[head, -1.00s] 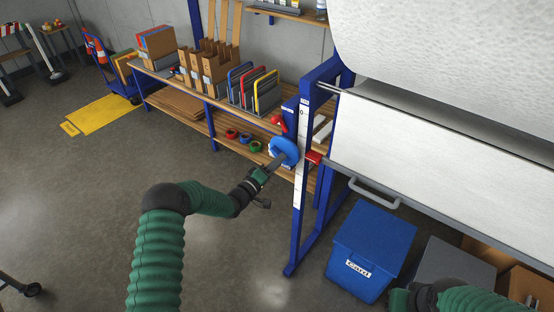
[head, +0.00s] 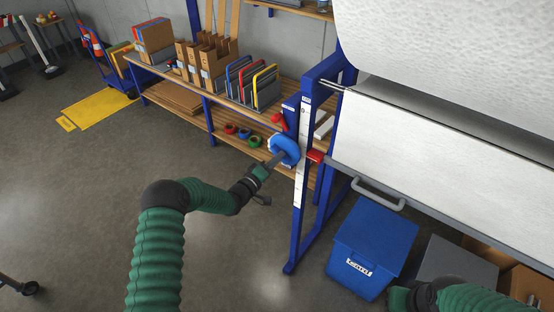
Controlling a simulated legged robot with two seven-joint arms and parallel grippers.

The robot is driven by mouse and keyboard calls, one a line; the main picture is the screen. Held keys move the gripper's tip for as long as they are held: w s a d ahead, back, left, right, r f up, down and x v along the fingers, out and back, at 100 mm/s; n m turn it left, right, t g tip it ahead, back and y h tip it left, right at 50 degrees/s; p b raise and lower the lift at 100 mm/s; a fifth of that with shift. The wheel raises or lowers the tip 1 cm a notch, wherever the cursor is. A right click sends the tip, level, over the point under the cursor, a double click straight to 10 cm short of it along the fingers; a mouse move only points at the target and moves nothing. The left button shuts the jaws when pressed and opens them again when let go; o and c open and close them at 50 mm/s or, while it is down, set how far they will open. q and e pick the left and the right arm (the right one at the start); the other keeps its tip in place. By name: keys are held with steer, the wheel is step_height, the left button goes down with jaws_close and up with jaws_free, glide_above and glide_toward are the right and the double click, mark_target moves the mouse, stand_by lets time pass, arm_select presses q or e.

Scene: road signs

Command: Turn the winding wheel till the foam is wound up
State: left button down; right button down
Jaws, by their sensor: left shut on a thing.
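The blue winding wheel (head: 285,150) is on the side of the blue frame (head: 299,215), at the middle of the head view. My left gripper (head: 268,164) is at the wheel's lower left and shut on its rim; the fingertips are small and partly hidden there. The white foam shows as a big roll (head: 450,45) at the upper right, with a flat white sheet (head: 440,140) hanging below it. My right arm shows at the bottom right edge, and its gripper (head: 397,300) is mostly cut off, so its jaws cannot be made out.
A grey bar with a handle (head: 378,195) runs below the sheet. A blue bin (head: 371,247) stands under it, beside a grey box (head: 456,265). A workbench (head: 190,92) with cartons and folders is behind.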

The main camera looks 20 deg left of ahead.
arm_select(q)
steer(key=shift+w+a+f+m+b, duration=0.1)
steer(key=shift+a+m+b, duration=0.05)
steer(key=shift+m+b, duration=5.75)
steer(key=shift+a+m+b, duration=0.15)
steer(key=shift+m+b, duration=5.75)
steer(key=c, duration=1.7)
jaws_free()
steer(key=shift+o, duration=1.2)
steer(key=shift+s, duration=0.2)
